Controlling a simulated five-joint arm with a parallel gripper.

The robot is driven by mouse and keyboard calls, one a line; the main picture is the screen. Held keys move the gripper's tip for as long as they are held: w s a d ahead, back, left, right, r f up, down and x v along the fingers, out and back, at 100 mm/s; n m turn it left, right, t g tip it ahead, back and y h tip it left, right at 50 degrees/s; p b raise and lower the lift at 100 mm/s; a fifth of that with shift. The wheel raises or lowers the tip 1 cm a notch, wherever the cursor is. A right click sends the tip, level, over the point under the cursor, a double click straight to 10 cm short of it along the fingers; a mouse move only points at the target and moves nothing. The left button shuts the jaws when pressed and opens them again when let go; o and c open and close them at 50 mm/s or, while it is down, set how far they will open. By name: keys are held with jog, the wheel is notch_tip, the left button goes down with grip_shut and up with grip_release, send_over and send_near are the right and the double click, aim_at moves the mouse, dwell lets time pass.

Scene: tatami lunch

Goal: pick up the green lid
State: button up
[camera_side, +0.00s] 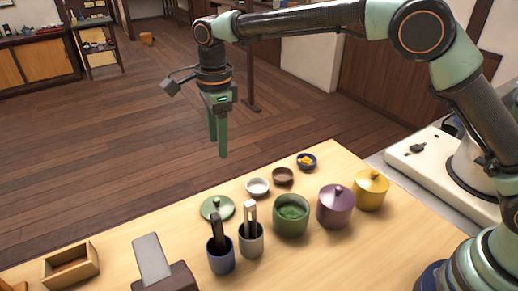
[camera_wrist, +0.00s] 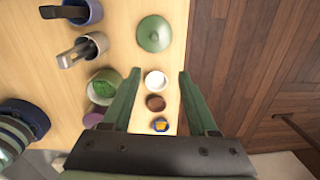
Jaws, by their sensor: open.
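The green lid (camera_side: 217,208) is round with a small knob on top. It lies on the wooden table behind the two utensil cups. In the wrist view the green lid (camera_wrist: 154,34) is beyond my fingertips, near the table edge. My gripper (camera_side: 218,150) hangs pointing down, well above the table, and appears over or past its far edge. In the wrist view my gripper (camera_wrist: 159,72) is open, with nothing between the fingertips. The open green pot (camera_side: 291,215) stands to the right of the lid, with green contents showing.
A blue cup (camera_side: 221,260) and a grey cup (camera_side: 251,243) with utensils stand in front of the lid. A white bowl (camera_side: 257,187), brown bowl (camera_side: 283,176) and blue bowl (camera_side: 307,165) line the far edge. Purple (camera_side: 335,210) and yellow (camera_side: 371,193) pots stand right.

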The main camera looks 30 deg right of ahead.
notch_tip(320, 180, down, 3)
jog(key=a+m, duration=0.2)
jog(key=a, duration=0.1)
send_over(216, 199)
jog(key=shift+g, duration=0.3)
jog(key=f, duration=0.7)
jog(key=shift+w+a, duration=0.2)
jog(key=shift+w, duration=0.05)
jog(key=shift+s+d+f, duration=0.15)
jog(key=shift+f, duration=1.2)
jog(key=shift+s+d+f, duration=0.1)
jog(key=shift+f, duration=1.25)
grip_shut()
